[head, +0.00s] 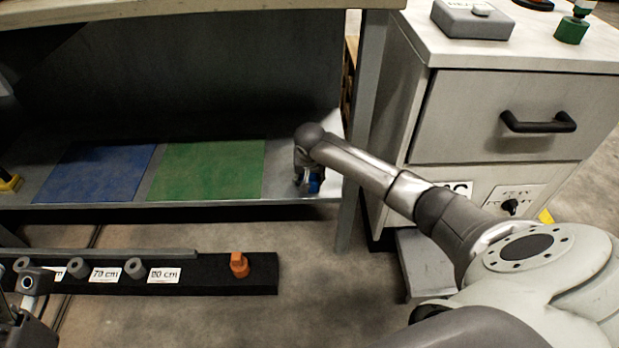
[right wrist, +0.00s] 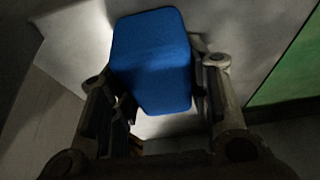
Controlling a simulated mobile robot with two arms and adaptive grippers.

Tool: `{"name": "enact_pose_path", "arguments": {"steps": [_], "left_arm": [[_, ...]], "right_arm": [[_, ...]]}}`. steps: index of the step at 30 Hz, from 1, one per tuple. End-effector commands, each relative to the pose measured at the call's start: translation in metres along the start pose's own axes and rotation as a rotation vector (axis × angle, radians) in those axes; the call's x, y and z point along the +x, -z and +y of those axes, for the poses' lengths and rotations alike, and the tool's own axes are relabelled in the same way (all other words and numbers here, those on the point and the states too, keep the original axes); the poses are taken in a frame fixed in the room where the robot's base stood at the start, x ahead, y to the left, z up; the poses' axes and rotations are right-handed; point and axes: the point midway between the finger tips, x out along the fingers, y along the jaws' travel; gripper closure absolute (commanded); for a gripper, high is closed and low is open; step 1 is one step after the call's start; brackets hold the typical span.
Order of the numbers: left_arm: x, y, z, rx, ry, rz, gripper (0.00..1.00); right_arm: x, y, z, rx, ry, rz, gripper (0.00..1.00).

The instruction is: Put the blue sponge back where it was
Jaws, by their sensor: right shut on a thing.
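The blue sponge (right wrist: 152,60) is a rounded block between the two fingers of my right gripper (right wrist: 156,72) in the right wrist view. The gripper is over the right end of the low metal shelf (head: 205,202), right of the green mat (head: 207,168). I cannot tell whether the sponge touches the shelf. Part of my left gripper (head: 32,288) shows at the lower left; its fingers are unclear.
A blue mat (head: 97,172) lies left of the green one. A shelf leg (head: 350,200) and a grey drawer cabinet (head: 500,115) stand close on the right. A black rail (head: 220,270) with pegs, labels and an orange piece (head: 239,264) lies in front.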

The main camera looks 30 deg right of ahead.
Motion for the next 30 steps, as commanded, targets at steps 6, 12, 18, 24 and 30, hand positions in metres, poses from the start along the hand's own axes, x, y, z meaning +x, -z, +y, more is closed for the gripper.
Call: {"name": "enact_pose_path", "arguments": {"steps": [6, 12, 18, 24, 30], "left_arm": [[0.001, 0.0, 0.0, 0.0, 0.0, 0.001, 0.34], [0.0, 0.0, 0.0, 0.0, 0.002, -0.003, 0.34], [0.0, 0.0, 0.0, -0.001, 0.002, -0.003, 0.34], [0.0, 0.0, 0.0, -0.001, 0.002, -0.003, 0.34], [0.007, 0.001, 0.0, -0.001, 0.0, 0.004, 0.34]], "right_arm": [[0.0, 0.0, 0.0, 0.0, 0.0, 0.001, 0.83], [0.003, -0.001, 0.0, 0.0, -0.001, 0.0, 0.51], [0.003, -0.001, 0.0, 0.0, -0.001, 0.0, 0.35], [0.003, -0.001, 0.0, 0.0, -0.001, 0.0, 0.35], [-0.009, 0.001, 0.0, 0.0, 0.001, 0.001, 0.35]]}}
